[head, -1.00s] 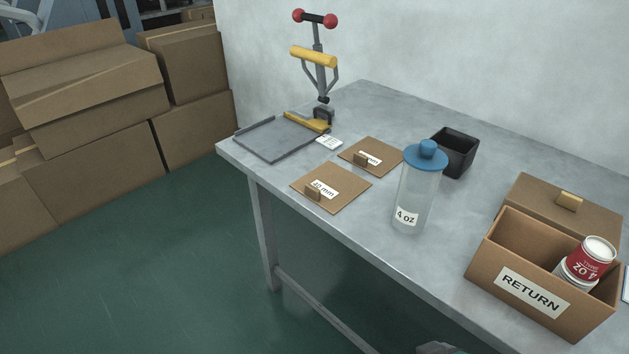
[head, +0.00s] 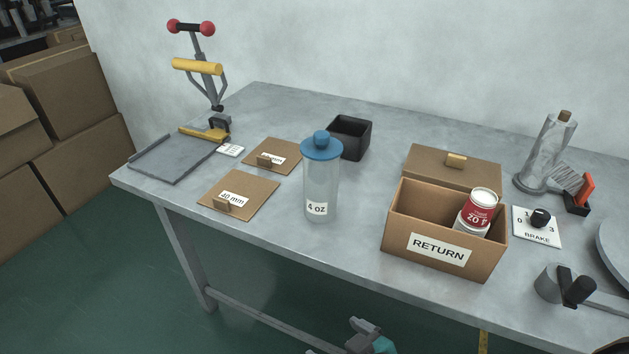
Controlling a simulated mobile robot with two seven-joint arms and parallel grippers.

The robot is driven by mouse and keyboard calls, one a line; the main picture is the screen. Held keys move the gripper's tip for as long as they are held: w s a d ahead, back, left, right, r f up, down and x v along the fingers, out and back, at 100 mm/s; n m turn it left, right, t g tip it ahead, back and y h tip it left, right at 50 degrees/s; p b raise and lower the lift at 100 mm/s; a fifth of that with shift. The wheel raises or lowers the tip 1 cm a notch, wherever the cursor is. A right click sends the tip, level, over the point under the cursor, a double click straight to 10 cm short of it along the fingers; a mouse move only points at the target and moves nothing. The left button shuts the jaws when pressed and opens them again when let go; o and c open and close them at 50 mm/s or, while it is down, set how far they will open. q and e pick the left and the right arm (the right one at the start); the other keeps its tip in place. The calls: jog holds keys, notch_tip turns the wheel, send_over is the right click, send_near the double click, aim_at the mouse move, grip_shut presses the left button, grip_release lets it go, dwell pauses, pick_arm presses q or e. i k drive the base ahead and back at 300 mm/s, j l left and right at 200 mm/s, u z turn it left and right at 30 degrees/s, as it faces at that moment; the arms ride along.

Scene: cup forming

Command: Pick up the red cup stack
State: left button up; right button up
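The red cup stack (head: 480,208) is in the right part of the open cardboard box marked RETURN (head: 398,236). It tilts slightly, with a white rim on top and a red band with white lettering. White shows below the band, and its lower end is hidden by the box's front wall.
On the grey table (head: 300,255) stand a clear blue-lidded 4 oz container (head: 320,180), a black bin (head: 350,137), cardboard plates (head: 238,194) and a lever press (head: 208,85).

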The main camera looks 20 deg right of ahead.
aim_at(474, 218)
jog(key=z, duration=1.25)
